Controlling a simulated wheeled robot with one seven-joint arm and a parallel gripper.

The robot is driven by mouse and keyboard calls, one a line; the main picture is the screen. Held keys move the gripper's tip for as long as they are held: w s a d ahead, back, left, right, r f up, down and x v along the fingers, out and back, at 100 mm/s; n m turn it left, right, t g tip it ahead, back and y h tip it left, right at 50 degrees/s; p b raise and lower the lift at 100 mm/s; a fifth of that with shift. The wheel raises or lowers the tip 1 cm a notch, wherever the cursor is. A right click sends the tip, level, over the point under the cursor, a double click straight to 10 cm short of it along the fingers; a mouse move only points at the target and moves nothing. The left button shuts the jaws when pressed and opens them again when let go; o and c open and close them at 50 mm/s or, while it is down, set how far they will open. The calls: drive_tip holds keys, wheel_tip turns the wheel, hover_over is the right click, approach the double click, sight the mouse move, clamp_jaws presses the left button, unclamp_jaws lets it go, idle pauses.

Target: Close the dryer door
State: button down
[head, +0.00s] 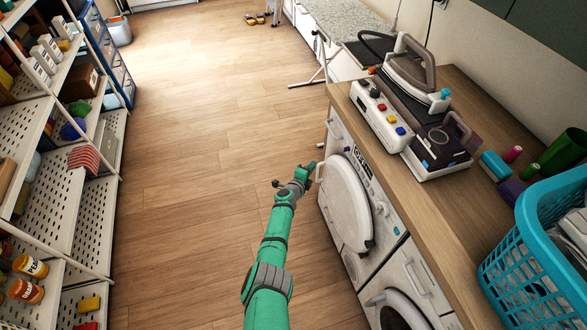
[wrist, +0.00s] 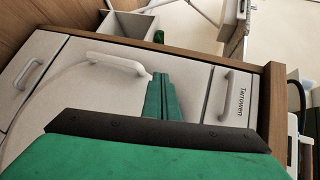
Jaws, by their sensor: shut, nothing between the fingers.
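The dryer door (head: 348,205) is a white round door on the front of a white machine under the wooden counter. In the head view it stands out from the machine front, partly open. Its white handle (head: 319,172) is at the door's left edge; in the wrist view the handle (wrist: 118,62) shows left of my fingers. My gripper (head: 311,166) is at the end of the green arm, close beside the handle. In the wrist view my gripper (wrist: 158,82) has its green fingers together with nothing between them. I cannot tell whether the fingers touch the door.
A wooden counter (head: 460,120) runs above the machines, with an iron (head: 412,72) and a blue basket (head: 535,255). Another round-door machine (head: 395,310) is nearer. Shelves (head: 50,200) line the left. The wooden floor (head: 200,180) between is clear.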

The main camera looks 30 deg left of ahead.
drive_tip(key=s+a+r, duration=0.3)
drive_tip(key=s+a, duration=0.4)
drive_tip(key=shift+a, duration=0.25)
idle(0.6)
